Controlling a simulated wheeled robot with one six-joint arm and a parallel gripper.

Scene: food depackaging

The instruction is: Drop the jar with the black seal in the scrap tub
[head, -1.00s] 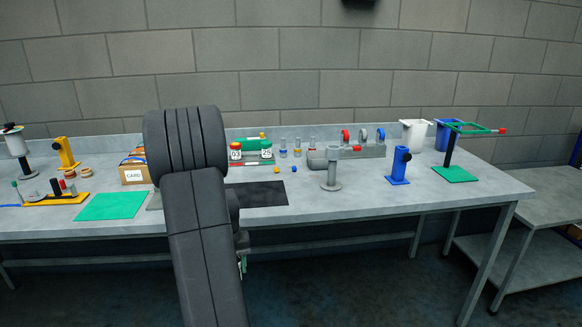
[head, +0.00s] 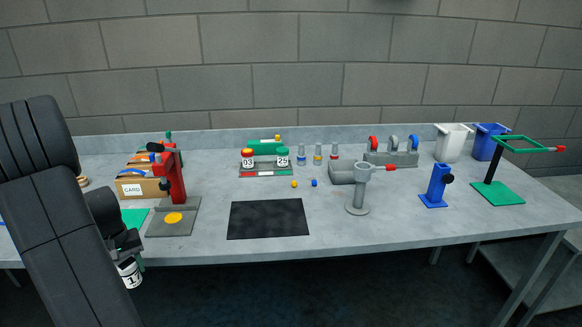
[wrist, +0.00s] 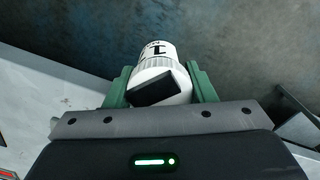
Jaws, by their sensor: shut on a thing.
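My gripper (head: 124,256) is at the lower left of the head view, in front of the bench's front edge. In the wrist view its green fingers (wrist: 160,82) are shut on a white jar (wrist: 154,54) with dark print. A black seal (wrist: 154,88) lies across the jar's lid. The jar's labelled side also shows in the head view (head: 131,277), below the bench top. A white tub (head: 452,143) and a blue tub (head: 489,142) stand at the back right of the bench, far from my gripper. I cannot tell which is the scrap tub.
A red press (head: 172,178), a card box (head: 139,187) and a black mat (head: 268,219) are on the bench. A grey post with a ring (head: 359,190), a blue stand (head: 436,187) and a green frame stand (head: 496,192) stand to the right.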

